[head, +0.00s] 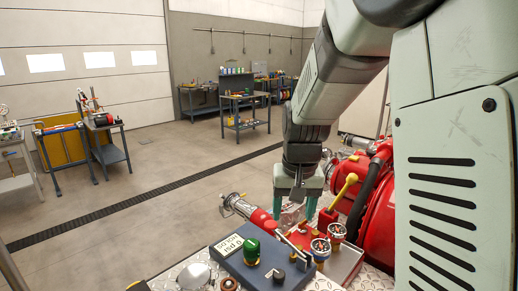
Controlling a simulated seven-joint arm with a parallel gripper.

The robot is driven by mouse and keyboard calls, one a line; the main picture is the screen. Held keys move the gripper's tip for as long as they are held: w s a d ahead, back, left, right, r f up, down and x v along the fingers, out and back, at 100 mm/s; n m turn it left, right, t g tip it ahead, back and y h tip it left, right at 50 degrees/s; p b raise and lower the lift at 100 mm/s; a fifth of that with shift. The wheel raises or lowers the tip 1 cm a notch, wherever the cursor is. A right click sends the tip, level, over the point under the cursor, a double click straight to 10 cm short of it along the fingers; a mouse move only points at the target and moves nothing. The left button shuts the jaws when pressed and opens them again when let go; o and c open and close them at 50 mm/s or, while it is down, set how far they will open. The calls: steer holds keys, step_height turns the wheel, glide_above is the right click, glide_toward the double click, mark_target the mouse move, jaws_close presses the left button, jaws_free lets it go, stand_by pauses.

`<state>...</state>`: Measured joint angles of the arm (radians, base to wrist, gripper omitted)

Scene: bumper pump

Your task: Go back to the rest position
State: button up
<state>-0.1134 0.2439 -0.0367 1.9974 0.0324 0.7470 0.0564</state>
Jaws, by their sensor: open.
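My gripper (297,208) points down in the middle of the head view. Its two teal fingers are spread apart, and I see nothing held between them. It is above and behind the pump's control panel (236,262), close to a red lever part and a yellow-knobbed lever (346,190). I cannot tell whether the fingers touch anything there. My arm reaches down from the upper right.
Red pump piping (378,215) stands right of my gripper. A red hose fitting with a metal coupling (237,205) juts out left of it. Workbenches (246,112) stand far back, with more at the left (108,150). The floor between is clear.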

steer(key=s+d+r+t, duration=0.1)
steer(key=s+r+t, duration=0.1)
steer(key=s+r, duration=0.4)
steer(key=s+d+r+t, duration=0.1)
steer(key=s+r, duration=0.5)
steer(key=s, duration=1.1)
steer(key=shift+d+t, duration=0.4)
steer(key=shift+d, duration=0.3)
steer(key=shift+r, duration=0.1)
